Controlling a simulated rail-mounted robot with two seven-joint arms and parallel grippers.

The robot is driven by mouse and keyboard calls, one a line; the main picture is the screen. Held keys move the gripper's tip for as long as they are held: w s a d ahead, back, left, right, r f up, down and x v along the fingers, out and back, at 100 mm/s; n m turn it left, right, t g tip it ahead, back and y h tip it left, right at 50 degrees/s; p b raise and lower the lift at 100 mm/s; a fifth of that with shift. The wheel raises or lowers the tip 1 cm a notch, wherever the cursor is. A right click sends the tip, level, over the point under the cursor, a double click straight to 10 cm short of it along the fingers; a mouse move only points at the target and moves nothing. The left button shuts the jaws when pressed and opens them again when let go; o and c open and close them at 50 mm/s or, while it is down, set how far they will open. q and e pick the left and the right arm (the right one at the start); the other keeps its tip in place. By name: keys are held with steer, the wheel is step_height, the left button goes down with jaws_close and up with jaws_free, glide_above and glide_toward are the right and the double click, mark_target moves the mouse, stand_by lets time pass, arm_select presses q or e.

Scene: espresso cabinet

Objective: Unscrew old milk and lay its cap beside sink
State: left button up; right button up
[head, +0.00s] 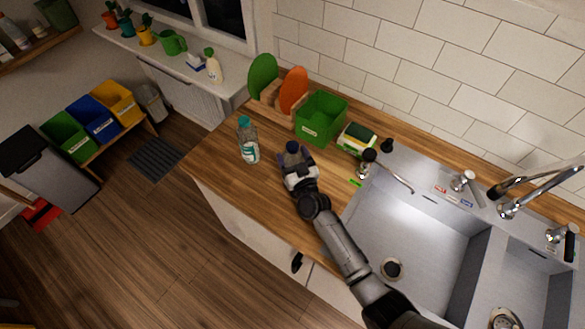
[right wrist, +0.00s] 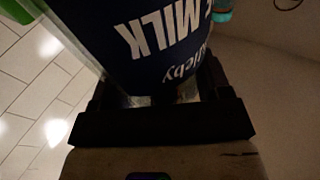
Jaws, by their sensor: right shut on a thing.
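The milk bottle (head: 292,148) shows a dark blue top in the head view, over the wooden counter left of the sink (head: 415,225). Its dark blue label reading "MILK" fills the upper middle of the right wrist view (right wrist: 155,45), upside down. My right gripper (head: 299,175) is shut on the milk bottle; its dark fingers lie on both sides of it in the right wrist view (right wrist: 155,98). The gripper hides much of the bottle in the head view, so I cannot tell whether its base touches the counter. My left gripper is not in view.
A clear bottle with a teal cap (head: 247,145) stands to the left. Behind are a green bin (head: 321,118), a green-and-white box (head: 357,139) and a board rack. A green strip (head: 355,183) lies beside the sink.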

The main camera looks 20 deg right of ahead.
steer(key=shift+c, duration=1.4)
steer(key=shift+r, duration=0.1)
